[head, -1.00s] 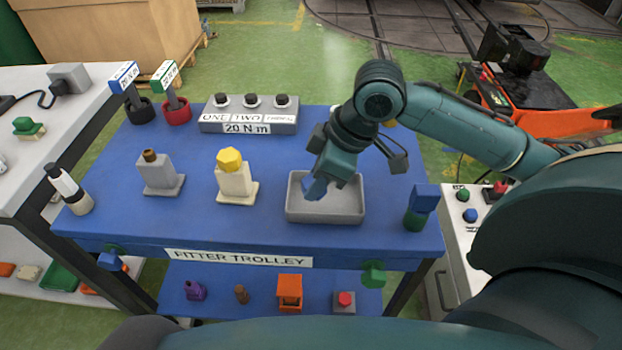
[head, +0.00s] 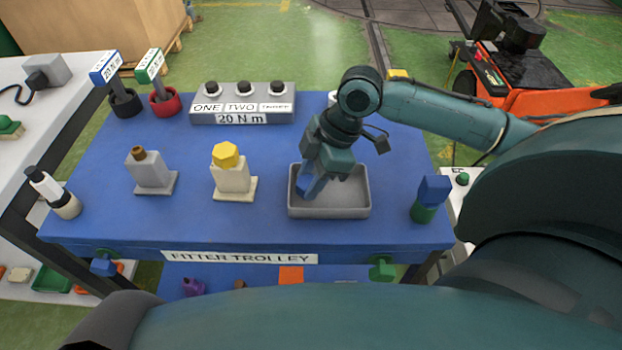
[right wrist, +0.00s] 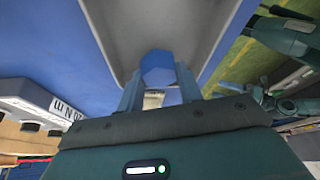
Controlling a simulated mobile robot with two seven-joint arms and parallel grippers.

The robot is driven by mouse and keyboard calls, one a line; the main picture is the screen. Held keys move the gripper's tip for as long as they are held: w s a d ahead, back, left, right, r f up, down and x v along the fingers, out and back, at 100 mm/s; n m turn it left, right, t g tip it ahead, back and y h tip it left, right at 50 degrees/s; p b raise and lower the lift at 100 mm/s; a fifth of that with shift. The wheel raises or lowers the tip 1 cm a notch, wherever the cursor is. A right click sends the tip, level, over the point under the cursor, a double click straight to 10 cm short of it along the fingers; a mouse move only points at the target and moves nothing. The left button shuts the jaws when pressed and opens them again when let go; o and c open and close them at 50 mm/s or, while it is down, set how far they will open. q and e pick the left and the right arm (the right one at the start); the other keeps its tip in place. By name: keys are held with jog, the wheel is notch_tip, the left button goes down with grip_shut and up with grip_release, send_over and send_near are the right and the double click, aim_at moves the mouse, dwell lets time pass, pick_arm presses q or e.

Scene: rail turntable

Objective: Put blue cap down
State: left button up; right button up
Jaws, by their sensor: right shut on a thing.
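My right gripper (head: 316,184) reaches down into the grey tray (head: 330,211) on the blue trolley top, near its left side. It is shut on the blue cap (right wrist: 158,68), which shows between the two fingers in the right wrist view. In the head view the fingers and the cap are hard to tell apart. The tray looks otherwise empty. Whether the cap touches the tray floor I cannot tell. My left gripper is not in view.
A grey stand with a brown top (head: 150,172) and a cream stand with a yellow cap (head: 230,178) are left of the tray. A green and blue piece (head: 428,200) stands right. A box with three dark knobs (head: 243,105) is behind.

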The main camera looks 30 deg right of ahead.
jog(key=shift+f, duration=0.45)
jog(key=o, duration=1.1)
jog(key=p+v, duration=0.1)
jog(key=v, duration=1.1)
jog(key=shift+s, duration=0.1)
